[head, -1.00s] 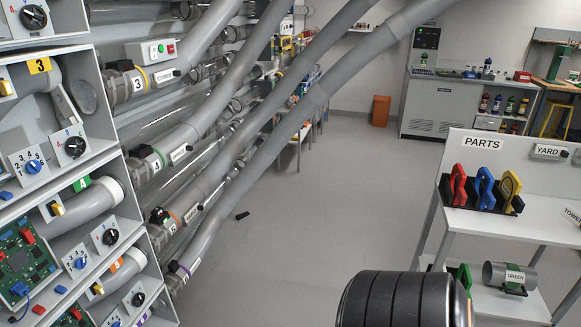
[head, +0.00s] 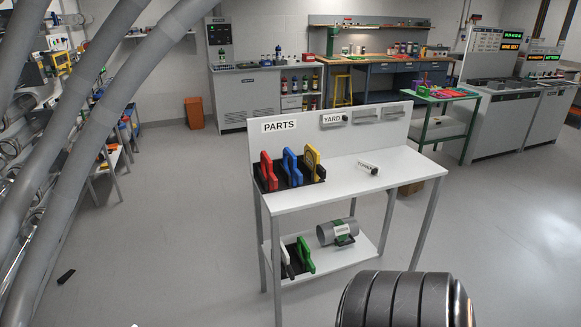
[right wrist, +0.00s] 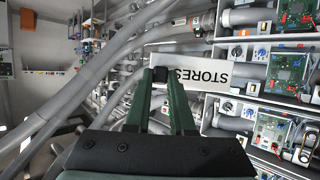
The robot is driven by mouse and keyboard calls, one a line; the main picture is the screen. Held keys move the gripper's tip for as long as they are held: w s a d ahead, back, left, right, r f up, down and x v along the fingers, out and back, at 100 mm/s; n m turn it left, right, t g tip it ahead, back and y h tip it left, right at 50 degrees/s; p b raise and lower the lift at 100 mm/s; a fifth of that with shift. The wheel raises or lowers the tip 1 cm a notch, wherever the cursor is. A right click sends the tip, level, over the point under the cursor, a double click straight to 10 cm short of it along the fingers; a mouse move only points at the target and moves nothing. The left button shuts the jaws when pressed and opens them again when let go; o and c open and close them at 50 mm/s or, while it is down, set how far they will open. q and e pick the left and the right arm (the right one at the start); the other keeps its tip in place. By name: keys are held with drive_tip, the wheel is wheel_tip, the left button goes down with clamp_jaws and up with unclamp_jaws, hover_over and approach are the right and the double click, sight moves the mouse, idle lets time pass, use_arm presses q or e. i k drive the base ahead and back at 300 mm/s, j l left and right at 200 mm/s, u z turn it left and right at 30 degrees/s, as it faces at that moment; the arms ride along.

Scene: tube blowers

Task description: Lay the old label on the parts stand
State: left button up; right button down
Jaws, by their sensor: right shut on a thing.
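My right gripper (right wrist: 161,78) is shut on a small black knob on a white label (right wrist: 237,72) in the right wrist view. The label reads STORES in black letters, upside down in that view, and extends to the right of the fingertips. The parts stand (head: 410,170), a white two-level table with a PARTS sign (head: 279,126) on its back panel, is in the middle of the head view. Neither my right gripper nor the STORES label shows in the head view. My left gripper is in neither view.
On the stand's top, a black rack holds red (head: 268,171), blue (head: 291,167) and yellow (head: 312,162) pieces. A YARD label (head: 332,119) hangs on the panel. The right part of the top is bare.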

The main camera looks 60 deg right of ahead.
sight(403, 165)
drive_tip(key=l+z, duration=0.3)
drive_tip(key=z, duration=0.15)
drive_tip(key=l+z, duration=0.3)
drive_tip(key=z, duration=0.15)
drive_tip(key=i+l+z, duration=0.15)
drive_tip(key=l+z, duration=0.2)
drive_tip(key=i+l+z, duration=0.2)
drive_tip(key=z, duration=0.2)
drive_tip(key=i+l+z, duration=0.4)
drive_tip(key=i+l, duration=0.25)
drive_tip(key=i+l+z, duration=0.1)
drive_tip(key=i+l, duration=0.75)
drive_tip(key=i, duration=0.15)
